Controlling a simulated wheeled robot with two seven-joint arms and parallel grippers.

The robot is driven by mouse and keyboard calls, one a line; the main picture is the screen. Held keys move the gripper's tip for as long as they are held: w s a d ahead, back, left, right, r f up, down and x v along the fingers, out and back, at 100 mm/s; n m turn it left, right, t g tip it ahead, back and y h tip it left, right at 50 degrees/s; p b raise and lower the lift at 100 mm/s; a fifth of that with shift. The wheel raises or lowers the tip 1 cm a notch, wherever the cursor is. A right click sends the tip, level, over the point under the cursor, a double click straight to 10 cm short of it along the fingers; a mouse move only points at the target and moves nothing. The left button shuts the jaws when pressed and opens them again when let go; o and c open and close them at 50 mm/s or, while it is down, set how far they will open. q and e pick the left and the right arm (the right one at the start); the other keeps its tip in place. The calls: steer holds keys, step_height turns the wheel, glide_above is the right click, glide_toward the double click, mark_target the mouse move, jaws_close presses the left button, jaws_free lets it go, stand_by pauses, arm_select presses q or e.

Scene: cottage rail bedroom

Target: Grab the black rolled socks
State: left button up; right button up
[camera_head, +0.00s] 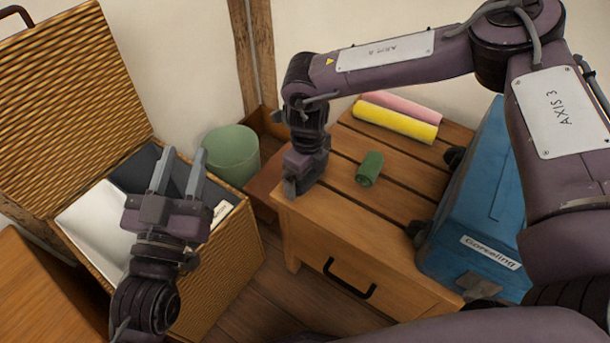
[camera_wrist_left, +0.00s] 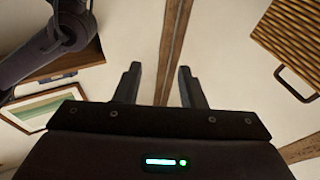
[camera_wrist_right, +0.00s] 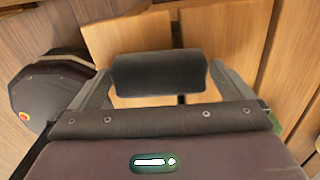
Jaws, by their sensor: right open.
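The black rolled socks (camera_wrist_right: 158,73) show in the right wrist view as a dark cylinder lying across the space between the two fingers of my right gripper (camera_wrist_right: 160,80). The jaws are open, with a finger at each end of the roll; I cannot tell whether they touch it. In the head view my right gripper (camera_head: 292,187) points down at the left edge of the slatted wooden nightstand (camera_head: 340,225), and the socks are hidden behind it. My left gripper (camera_head: 180,160) is open and empty, raised in front of the wicker basket.
A green roll (camera_head: 369,168), a yellow roll (camera_head: 395,123) and a pink roll (camera_head: 402,106) lie on the nightstand. A blue case (camera_head: 480,200) stands at its right. The open wicker basket (camera_head: 225,275) and a green cylinder (camera_head: 232,153) are at the left.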

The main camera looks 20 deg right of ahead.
steer(key=c, duration=1)
steer(key=shift+r, duration=0.1)
